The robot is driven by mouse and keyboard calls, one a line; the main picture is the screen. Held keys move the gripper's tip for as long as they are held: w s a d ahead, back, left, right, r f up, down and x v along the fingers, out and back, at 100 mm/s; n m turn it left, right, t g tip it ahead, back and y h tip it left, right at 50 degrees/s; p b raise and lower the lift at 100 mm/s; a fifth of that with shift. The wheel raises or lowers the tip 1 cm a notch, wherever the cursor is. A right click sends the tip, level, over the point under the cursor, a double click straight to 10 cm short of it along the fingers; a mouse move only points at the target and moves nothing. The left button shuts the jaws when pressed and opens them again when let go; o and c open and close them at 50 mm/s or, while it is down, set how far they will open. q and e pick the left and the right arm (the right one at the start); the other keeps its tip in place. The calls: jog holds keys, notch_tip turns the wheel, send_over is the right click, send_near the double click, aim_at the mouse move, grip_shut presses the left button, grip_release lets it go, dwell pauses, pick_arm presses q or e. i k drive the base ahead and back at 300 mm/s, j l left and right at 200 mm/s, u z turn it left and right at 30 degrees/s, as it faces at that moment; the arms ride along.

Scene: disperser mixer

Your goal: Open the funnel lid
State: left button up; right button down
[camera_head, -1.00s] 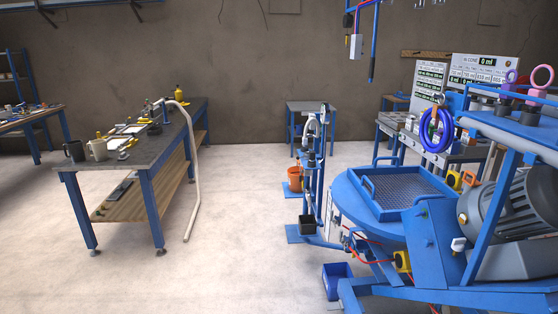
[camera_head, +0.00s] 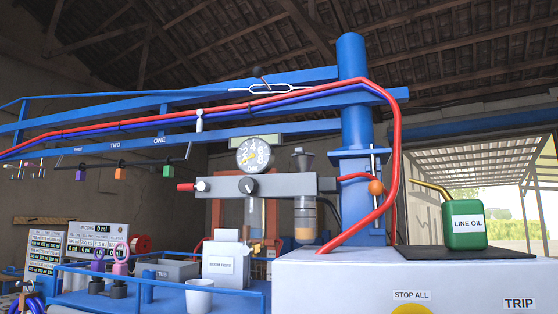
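A small dark funnel-shaped piece (camera_head: 302,163) stands on top of the right-hand unit of the grey air-line block (camera_head: 275,187), in the middle of the head view. It looks covered at the top, but it is too small to tell for sure that this is the funnel lid. Below it hangs a clear bowl (camera_head: 305,222) with amber liquid. A green can (camera_head: 465,232) labelled LINE OIL, with a thin brass spout pointing up left, stands on a dark mat at the right. Neither of my grippers is in view.
A round pressure gauge (camera_head: 255,153) sits left of the funnel piece. A blue post (camera_head: 355,105), a red hose (camera_head: 392,150) and an orange ball handle (camera_head: 376,187) stand to its right. A white cup (camera_head: 200,297) and pink and purple ring-handled tools are on the lower left shelf.

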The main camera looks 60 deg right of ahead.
aim_at(299, 151)
jog(key=z, duration=1.35)
jog(key=k+j+z, duration=0.15)
jog(key=z, duration=0.3)
jog(key=k, duration=0.05)
